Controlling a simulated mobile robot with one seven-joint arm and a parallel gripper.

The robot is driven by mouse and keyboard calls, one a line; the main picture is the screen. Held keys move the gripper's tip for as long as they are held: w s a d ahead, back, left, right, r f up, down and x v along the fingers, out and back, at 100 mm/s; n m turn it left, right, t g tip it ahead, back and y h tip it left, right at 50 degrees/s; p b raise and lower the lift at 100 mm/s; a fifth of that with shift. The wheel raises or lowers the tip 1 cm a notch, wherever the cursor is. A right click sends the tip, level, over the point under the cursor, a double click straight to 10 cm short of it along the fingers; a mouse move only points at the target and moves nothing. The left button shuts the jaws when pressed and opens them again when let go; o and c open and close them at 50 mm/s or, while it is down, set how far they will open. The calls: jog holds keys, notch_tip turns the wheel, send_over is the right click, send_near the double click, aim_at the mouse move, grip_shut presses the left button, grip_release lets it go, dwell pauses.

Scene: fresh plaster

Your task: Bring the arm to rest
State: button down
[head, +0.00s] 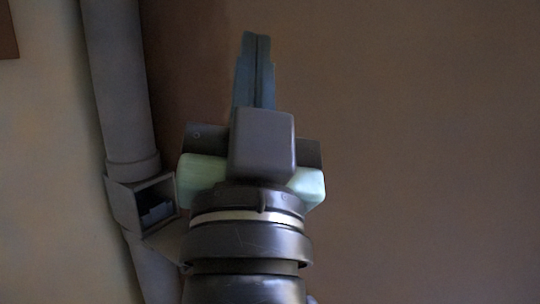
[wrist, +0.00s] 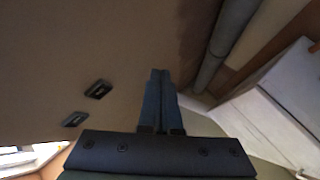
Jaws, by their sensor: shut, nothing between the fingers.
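My gripper (head: 256,40) stands in the middle of the head view with its fingers pointing up the picture. The two blue-grey fingers lie against each other, with only a thin line between them, and hold nothing. In the wrist view the gripper (wrist: 160,75) also shows its fingers together, in front of a brown plaster surface. My arm below the wrist runs out of the bottom of the head view, so its pose is mostly hidden.
A grey pipe (head: 122,85) with an open box-shaped fitting (head: 122,203) is left of my gripper. The brown plaster wall (head: 430,150) to the right is bare. The wrist view shows two small dark fixtures (wrist: 98,89) (wrist: 75,119) and a white cabinet-like piece (wrist: 262,125).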

jog(key=s+d+r+n+t, duration=0.1)
jog(key=s+d+r+n, duration=0.15)
jog(key=s+r, duration=0.2)
notch_tip(320, 180, up, 37)
jog(key=a+p, duration=0.1)
jog(key=p, duration=3.7)
jog(key=shift+a, duration=0.15)
jog(key=shift+s+f+n, duration=0.1)
jog(key=shift+f+n, duration=0.05)
jog(key=shift+n, duration=0.1)
